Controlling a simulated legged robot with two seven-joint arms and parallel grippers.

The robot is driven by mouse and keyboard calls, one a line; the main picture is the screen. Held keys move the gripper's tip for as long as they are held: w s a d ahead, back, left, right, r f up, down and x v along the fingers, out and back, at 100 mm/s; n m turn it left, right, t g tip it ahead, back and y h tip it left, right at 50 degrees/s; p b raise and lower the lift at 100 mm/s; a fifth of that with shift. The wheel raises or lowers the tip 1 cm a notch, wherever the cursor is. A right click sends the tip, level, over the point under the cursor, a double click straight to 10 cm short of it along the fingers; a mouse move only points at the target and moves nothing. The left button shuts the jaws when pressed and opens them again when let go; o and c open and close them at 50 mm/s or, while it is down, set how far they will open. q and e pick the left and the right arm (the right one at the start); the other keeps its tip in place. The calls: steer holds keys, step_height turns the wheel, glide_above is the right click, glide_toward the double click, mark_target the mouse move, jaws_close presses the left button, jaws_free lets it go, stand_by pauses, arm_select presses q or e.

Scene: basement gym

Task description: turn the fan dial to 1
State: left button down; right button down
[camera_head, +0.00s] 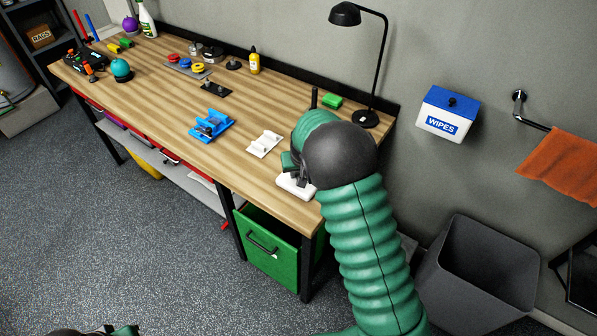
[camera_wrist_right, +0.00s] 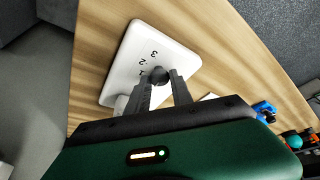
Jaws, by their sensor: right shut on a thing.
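The white fan base (camera_head: 290,183) sits at the near right end of the wooden workbench. In the right wrist view, the base (camera_wrist_right: 178,52) shows the digits 3 and 2, with another mark partly hidden beside the dial. The small dark round dial (camera_wrist_right: 157,75) stands on it. My right gripper (camera_wrist_right: 162,80) is shut on the dial, a finger on either side. In the head view, my right gripper (camera_head: 298,174) is at the base and mostly hidden by my own wrist. Where the dial points is unclear. My left gripper's fingers do not show.
On the workbench (camera_head: 170,115) are a white rack (camera_head: 263,143), a blue holder (camera_head: 211,126), a green block (camera_head: 331,101) and a black lamp (camera_head: 366,118). A green drawer (camera_head: 270,250) hangs below. A grey bin (camera_head: 480,275) stands right of my arm.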

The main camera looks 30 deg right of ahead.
steer(key=shift+r+p, duration=0.15)
steer(key=shift+p, duration=0.3)
steer(key=m+h+p, duration=0.1)
steer(key=m+p, duration=0.2)
steer(key=p, duration=0.1)
steer(key=shift+a+r+g, duration=0.15)
steer(key=shift+g, duration=0.15)
steer(key=m+p, duration=0.2)
steer(key=shift+w+m+g+h, duration=0.1)
steer(key=shift+m+g+h, duration=0.3)
steer(key=shift+w+f+m+g+p, duration=0.1)
steer(key=shift+f+m+g+p, duration=0.1)
steer(key=shift+m, duration=0.5)
steer(key=shift+f+m+g+p, duration=0.1)
steer(key=shift+m+g, duration=0.1)
steer(key=shift+m, duration=0.5)
steer(key=shift+a, duration=0.1)
steer(key=c, duration=1.1)
jaws_free()
steer(key=shift+r, duration=0.1)
steer(key=shift+c, duration=0.2)
steer(key=shift+a, duration=0.1)
steer(key=shift+h, duration=0.3)
